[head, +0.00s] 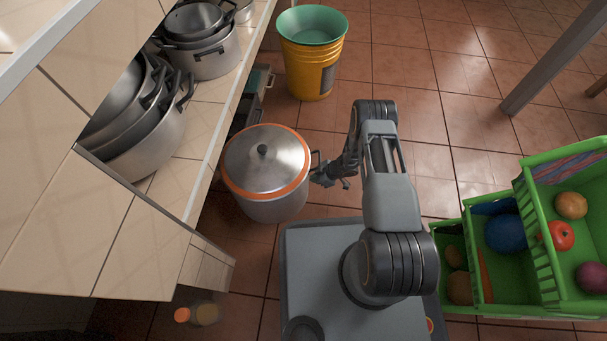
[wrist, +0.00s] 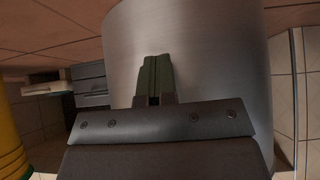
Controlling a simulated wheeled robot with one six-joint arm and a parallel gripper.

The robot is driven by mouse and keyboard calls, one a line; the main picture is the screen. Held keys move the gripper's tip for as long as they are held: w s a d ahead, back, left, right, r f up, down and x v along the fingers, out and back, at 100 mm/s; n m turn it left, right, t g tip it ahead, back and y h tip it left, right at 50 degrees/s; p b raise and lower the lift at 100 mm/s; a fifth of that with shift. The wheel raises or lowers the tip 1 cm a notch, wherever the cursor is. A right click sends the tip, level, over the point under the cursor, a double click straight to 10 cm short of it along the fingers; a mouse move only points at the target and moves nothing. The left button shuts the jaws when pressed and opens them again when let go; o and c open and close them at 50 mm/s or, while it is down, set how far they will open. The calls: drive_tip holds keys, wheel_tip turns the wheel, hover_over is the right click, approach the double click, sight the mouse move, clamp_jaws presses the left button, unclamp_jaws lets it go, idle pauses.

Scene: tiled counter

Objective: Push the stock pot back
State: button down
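The stock pot (head: 267,207) is a large metal pot with an orange-rimmed lid and a black knob. It stands upright on the floor, close beside the tiled counter. My gripper (head: 322,178) is at the pot's right side, near its side handle. In the wrist view my gripper (wrist: 154,78) has its two dark green fingers together, with nothing seen between them. They point at the bare wall of the stock pot (wrist: 215,60). Whether the fingertips touch the wall is unclear.
The tiled counter (head: 112,235) runs along the left, with stacked metal pots (head: 205,62) on it. A yellow bucket (head: 312,72) stands on the floor beyond the pot. Green crates (head: 543,245) of produce stand at the right. Tiled floor is open between bucket and crates.

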drive_tip(key=a, duration=1)
drive_tip(key=shift+w+a+b, duration=0.15)
drive_tip(key=shift+a+b, duration=0.25)
drive_tip(key=shift+a, duration=0.15)
idle(0.5)
drive_tip(key=a, duration=1.3)
drive_tip(key=shift+w+a, duration=0.15)
drive_tip(key=shift+a, duration=0.25)
idle(0.5)
idle(0.3)
drive_tip(key=shift+a, duration=2.8)
drive_tip(key=d+p, duration=0.2)
drive_tip(key=d, duration=0.5)
drive_tip(key=shift+s, duration=0.25)
drive_tip(key=shift+d, duration=0.1)
